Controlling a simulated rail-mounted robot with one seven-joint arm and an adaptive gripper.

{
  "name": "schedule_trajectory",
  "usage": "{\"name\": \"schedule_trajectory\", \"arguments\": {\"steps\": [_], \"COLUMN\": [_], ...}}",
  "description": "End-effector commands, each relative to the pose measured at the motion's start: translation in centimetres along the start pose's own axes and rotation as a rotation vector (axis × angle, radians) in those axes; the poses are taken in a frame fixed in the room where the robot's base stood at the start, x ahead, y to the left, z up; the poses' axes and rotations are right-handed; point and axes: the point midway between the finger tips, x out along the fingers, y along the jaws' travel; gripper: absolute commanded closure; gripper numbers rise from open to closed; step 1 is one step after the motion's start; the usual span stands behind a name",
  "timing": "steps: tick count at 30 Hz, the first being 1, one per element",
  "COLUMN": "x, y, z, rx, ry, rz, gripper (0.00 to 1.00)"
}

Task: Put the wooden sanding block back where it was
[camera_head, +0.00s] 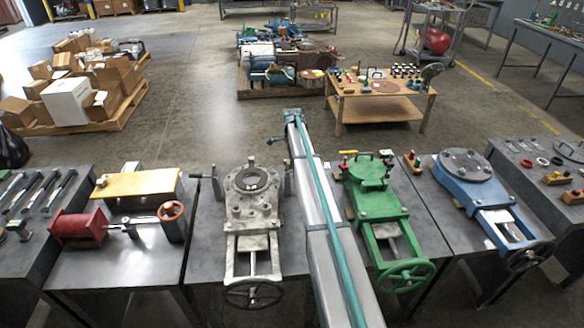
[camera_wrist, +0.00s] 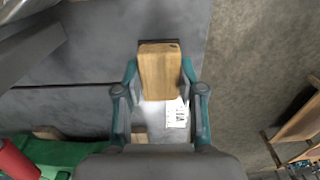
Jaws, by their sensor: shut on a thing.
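In the wrist view, my gripper (camera_wrist: 159,78) is shut on a wooden block (camera_wrist: 158,66), with a teal finger on each side. The block is light brown with a dark strip along its far edge. It is seen over a grey tabletop (camera_wrist: 90,60); I cannot tell whether it touches the top. A white item with a printed label (camera_wrist: 176,116) shows between the fingers, behind the block. In the head view, my arm stretches up the middle, and the gripper and held block cannot be made out.
Left of my arm stands a grey metal vise (camera_head: 253,205); right of it are a green vise (camera_head: 380,205) and a blue one (camera_head: 470,190). A red cylinder device (camera_head: 80,226) sits further left.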

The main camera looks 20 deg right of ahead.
Motion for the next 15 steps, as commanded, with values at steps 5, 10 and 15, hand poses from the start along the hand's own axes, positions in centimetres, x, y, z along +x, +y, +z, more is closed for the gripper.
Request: {"name": "schedule_trajectory", "arguments": {"steps": [5,10,15], "x": [2.3,3.2,3.2], "y": [0.0,0.0,0.0], "z": [0.0,0.0,0.0], "rx": [0.0,0.0,0.0], "ry": [0.0,0.0,0.0], "rz": [0.002,0.0,0.0], "gripper": [0.89,0.89,0.89]}}
